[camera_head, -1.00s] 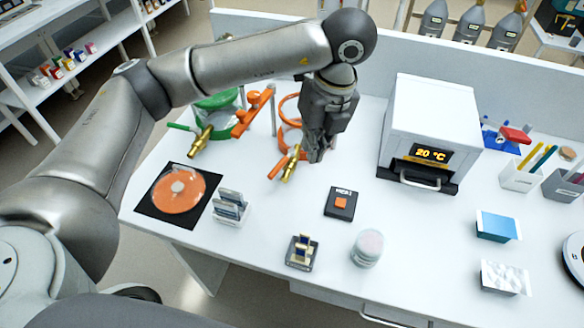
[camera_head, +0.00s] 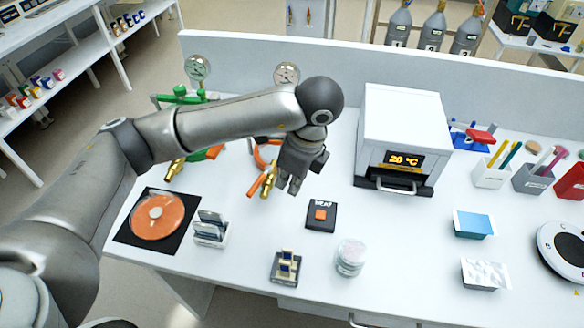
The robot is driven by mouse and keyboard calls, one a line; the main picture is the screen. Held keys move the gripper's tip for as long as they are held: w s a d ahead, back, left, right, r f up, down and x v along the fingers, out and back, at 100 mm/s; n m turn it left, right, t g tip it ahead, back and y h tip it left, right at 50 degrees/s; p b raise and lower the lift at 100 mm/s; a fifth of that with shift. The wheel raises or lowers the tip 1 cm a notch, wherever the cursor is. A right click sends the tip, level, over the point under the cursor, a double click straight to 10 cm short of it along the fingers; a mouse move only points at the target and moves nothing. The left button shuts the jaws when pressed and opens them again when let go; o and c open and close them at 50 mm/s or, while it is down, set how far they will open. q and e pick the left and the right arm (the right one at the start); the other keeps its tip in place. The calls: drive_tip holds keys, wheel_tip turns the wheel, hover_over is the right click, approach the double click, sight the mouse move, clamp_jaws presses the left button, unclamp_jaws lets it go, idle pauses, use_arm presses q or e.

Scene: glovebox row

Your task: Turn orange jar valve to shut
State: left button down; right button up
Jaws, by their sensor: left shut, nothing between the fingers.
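The orange jar valve is a brass body (camera_head: 269,181) with an orange lever (camera_head: 257,184) at the front of the orange ring (camera_head: 262,153). The lever slants down and left beside the brass body. My left gripper (camera_head: 290,188) is shut and empty, fingers pointing down, just right of the brass body. I cannot tell whether it touches the valve. My left arm hides much of the orange jar stand; a round gauge (camera_head: 286,74) shows above the arm. My right gripper is not in view.
A second brass valve (camera_head: 174,168) and green fittings (camera_head: 180,96) stand to the left, partly behind my arm. A white heater (camera_head: 402,130) reading 20 °C stands to the right.

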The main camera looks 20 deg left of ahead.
sight(259, 181)
use_arm(q)
drive_tip(key=a+f+p, duration=0.2)
drive_tip(key=a+f, duration=0.2)
drive_tip(key=shift+w+a+f+p, duration=0.2)
drive_tip(key=shift+w+a+p, duration=0.15)
drive_tip(key=shift+a+p, duration=0.05)
